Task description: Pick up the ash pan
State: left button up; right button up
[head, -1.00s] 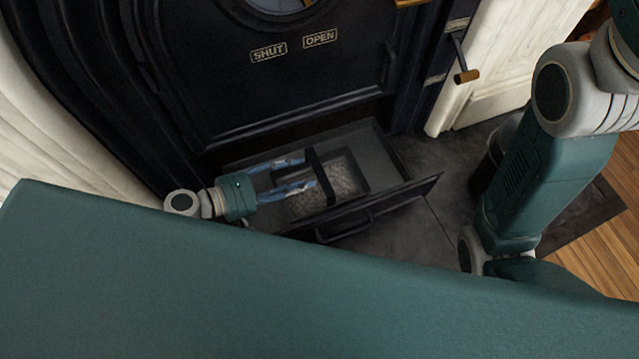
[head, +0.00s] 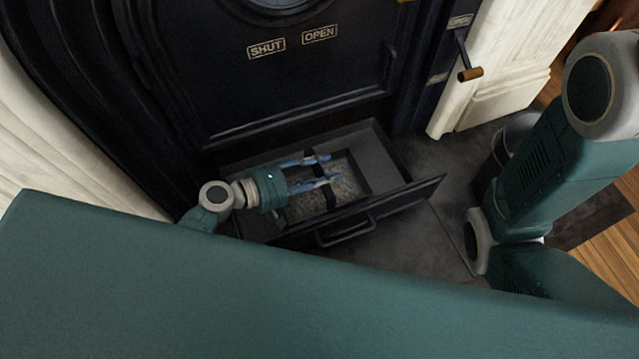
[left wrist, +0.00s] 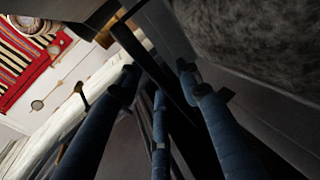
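The ash pan (head: 350,187) is a dark rectangular pan of grey ash, sitting inside the pulled-out drawer below the stove door. A dark handle bar arches over its middle. My left gripper (head: 331,169) is over the pan, its blue fingers apart and reaching across the handle. In the left wrist view, the dark handle bar (left wrist: 165,82) runs between the spread fingers, and the ash (left wrist: 255,35) fills the upper right. I cannot tell whether the fingers touch the bar. My right arm shows at the right, but its gripper is out of view.
The drawer (head: 415,197) stands open, with a handle on its front. The stove door (head: 295,85) is closed behind it. A dark bucket (head: 518,130) stands to the right, partly behind my right arm. Dark hearth floor (head: 430,240) lies clear in front of the drawer.

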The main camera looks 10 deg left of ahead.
pick_arm(q)
grip_shut()
jog(key=shift+r, duration=0.15)
